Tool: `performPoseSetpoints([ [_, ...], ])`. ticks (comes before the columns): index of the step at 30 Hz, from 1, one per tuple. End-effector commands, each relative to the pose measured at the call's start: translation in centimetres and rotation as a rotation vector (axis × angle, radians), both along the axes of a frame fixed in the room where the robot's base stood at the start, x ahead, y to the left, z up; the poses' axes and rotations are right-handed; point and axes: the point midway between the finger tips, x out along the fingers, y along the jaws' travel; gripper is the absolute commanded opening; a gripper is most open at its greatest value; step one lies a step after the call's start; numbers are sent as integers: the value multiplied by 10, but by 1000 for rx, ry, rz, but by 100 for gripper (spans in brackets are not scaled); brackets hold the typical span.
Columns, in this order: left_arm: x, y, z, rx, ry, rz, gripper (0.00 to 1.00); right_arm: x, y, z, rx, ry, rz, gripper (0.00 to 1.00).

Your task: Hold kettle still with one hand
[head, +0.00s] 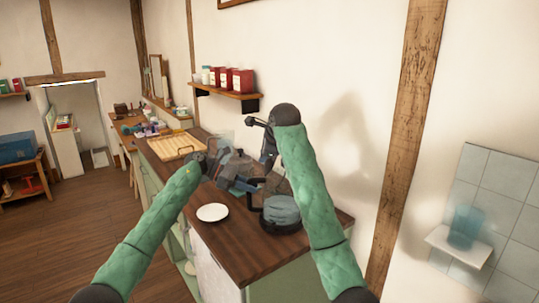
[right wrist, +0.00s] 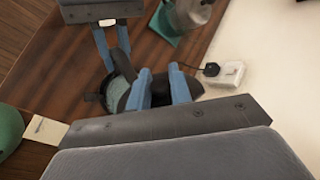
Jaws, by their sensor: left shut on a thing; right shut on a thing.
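The kettle (head: 281,214) is a squat, teal-grey vessel with a dark base and black handle. The fingers hide much of the top, so the exact grip points are unclear.
A white plate (head: 212,212) lies left of the kettle on the counter (head: 245,240). A wooden rack (head: 175,146) lies farther back. A wall socket (right wrist: 226,74) and a shelf of red tins (head: 238,80) are along the wall.

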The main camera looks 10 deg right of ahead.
Motion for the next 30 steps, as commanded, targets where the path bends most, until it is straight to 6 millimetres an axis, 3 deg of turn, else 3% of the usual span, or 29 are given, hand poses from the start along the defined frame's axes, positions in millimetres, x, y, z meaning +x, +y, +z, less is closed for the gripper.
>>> performPoseSetpoints([
  [10,-1,-1,0,0,-1,-3,0,0,11,-1,-140,1,0,0],
  [26,-1,-1,0,0,-1,-4,0,0,13,-2,-165,2,1,0],
  [27,-1,-1,0,0,-1,-3,0,0,13,-2,-165,2,1,22],
  [30,-1,-1,0,0,-1,-3,0,0,13,-2,-165,2,1,38],
])
